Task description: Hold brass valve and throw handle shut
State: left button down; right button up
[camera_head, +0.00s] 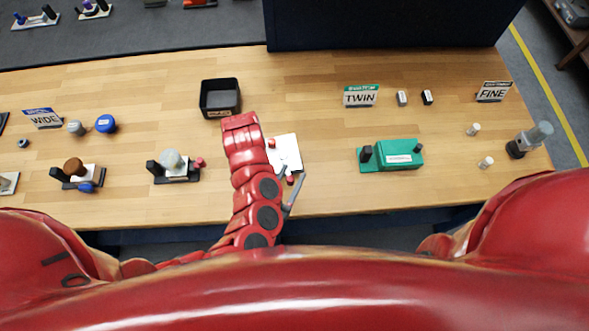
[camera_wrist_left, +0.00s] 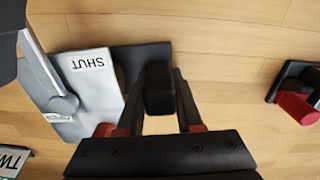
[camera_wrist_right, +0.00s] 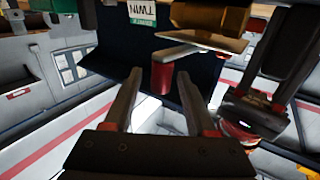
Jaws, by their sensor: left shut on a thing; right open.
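The brass valve body (camera_wrist_right: 215,16) shows at the top of the right wrist view, which is upside down. A pale lever with a red grip (camera_wrist_right: 162,72) hangs from it. My right gripper (camera_wrist_right: 158,95) is open, its fingertips on either side of the grip; I cannot tell contact. It also shows in the head view (camera_head: 292,182) at the white plate (camera_head: 288,150). In the left wrist view my left gripper (camera_wrist_left: 160,95) is shut on a black block (camera_wrist_left: 159,88) beside the plate marked SHUT (camera_wrist_left: 87,66). My arm hides the valve in the head view.
A black bin (camera_head: 220,98) stands behind my arm. A green fixture (camera_head: 400,156) is to the right, with the TWIN sign (camera_head: 361,96) behind it. Another black-based fixture (camera_head: 175,168) is to the left. Table between plate and green fixture is clear.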

pick_arm(q)
jog(key=shift+s+f, duration=0.1)
jog(key=shift+f, duration=0.05)
pick_arm(e)
jog(key=v, duration=0.9)
jog(key=shift+s, duration=0.35)
jog(key=shift+a, duration=0.1)
pick_arm(q)
jog(key=shift+c, duration=2.4)
grip_release()
jog(key=shift+w, duration=0.2)
pick_arm(e)
jog(key=shift+w, duration=0.15)
